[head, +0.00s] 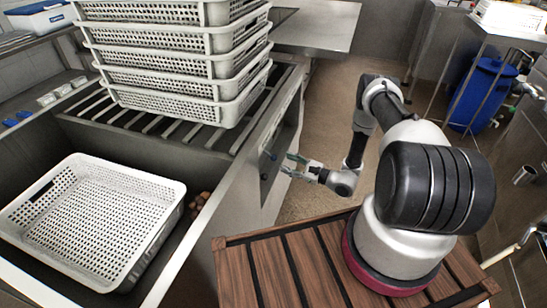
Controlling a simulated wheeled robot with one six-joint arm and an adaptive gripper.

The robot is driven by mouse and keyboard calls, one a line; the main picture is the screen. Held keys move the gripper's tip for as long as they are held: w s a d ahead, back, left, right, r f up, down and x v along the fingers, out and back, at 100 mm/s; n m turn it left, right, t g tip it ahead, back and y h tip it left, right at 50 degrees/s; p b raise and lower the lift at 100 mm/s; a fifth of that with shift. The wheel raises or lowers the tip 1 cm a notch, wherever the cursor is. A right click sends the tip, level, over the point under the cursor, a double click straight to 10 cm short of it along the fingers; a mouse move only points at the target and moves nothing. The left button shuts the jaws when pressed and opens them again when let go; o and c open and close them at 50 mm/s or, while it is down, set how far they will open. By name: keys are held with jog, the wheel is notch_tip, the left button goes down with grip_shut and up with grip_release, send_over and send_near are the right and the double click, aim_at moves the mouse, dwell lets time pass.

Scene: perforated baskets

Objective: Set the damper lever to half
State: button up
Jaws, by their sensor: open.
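My gripper (288,164) is open, its fingers pointing left at the front side of the metal counter. A dark panel (267,172) is set in that side, just beyond my fingertips. A small blue knob-like part (272,156) shows on the panel close to my upper finger; it may be the end of the damper lever. Nothing shows between my fingers. Whether a finger touches the blue part is too small to tell. The lever's scale and its exact setting cannot be made out.
A stack of white perforated baskets (180,77) stands on the slatted counter. Another white basket (95,215) lies in the sink at left. A blue barrel (484,95) stands at the back right. Bare floor (318,135) lies around my arm.

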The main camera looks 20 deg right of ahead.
aim_at(274, 157)
jog(key=x, duration=0.7)
jog(key=shift+a+f, duration=0.1)
jog(key=shift+a, duration=0.05)
grip_shut()
